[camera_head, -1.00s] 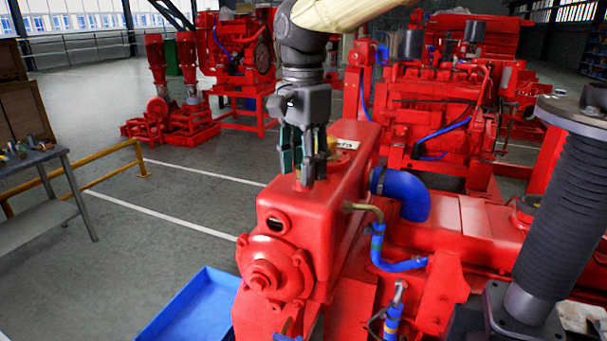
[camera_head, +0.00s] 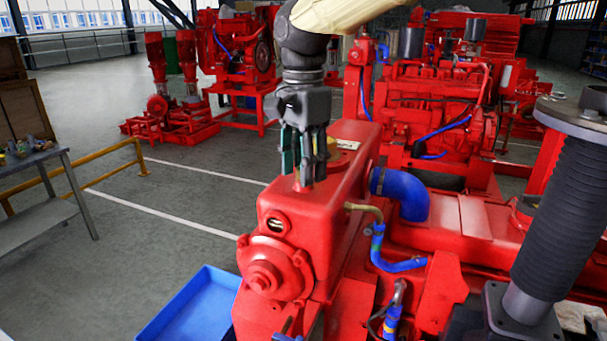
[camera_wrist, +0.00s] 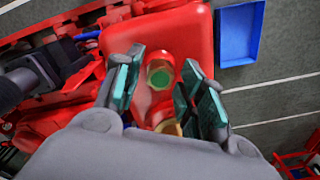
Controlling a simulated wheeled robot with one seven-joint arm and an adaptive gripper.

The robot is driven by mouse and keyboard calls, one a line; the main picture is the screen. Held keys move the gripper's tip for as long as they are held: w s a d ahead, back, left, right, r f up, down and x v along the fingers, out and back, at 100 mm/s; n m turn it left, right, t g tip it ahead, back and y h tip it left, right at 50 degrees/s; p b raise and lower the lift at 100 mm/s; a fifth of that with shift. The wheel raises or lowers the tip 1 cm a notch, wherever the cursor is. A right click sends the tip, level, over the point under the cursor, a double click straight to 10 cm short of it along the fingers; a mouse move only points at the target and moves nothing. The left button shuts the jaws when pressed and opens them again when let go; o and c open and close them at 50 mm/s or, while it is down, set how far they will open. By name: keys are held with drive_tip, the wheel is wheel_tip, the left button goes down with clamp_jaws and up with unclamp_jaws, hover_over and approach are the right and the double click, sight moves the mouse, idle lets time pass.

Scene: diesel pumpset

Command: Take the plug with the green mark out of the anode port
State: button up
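The plug with the green mark (camera_wrist: 160,75) shows in the wrist view as a round metal rim with a green centre, on top of the red housing (camera_head: 345,205). My gripper (camera_head: 304,172) is over the housing top, pointing down. In the wrist view my gripper (camera_wrist: 161,83) is open, with one finger on each side of the plug and visible gaps between. A second brass-coloured round part (camera_wrist: 168,127) sits nearer the palm, partly hidden by my gripper. The plug cannot be made out in the head view, where the fingers cover that area.
A blue tray (camera_head: 192,308) is at lower left beside the housing, also in the wrist view (camera_wrist: 239,35). A blue elbow hose (camera_head: 405,193) and a brass pipe (camera_head: 366,209) are right of the housing. A black ribbed column (camera_head: 565,210) stands at far right. A grey bench (camera_head: 40,212) is at left.

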clamp_jaws()
drive_tip(key=shift+p, duration=0.35)
idle(0.4)
drive_tip(key=n, duration=0.5)
drive_tip(key=shift+n, duration=0.3)
drive_tip(key=n, duration=1.1)
drive_tip(key=shift+n, duration=0.4)
drive_tip(key=n, duration=0.6)
drive_tip(key=shift+n, duration=0.4)
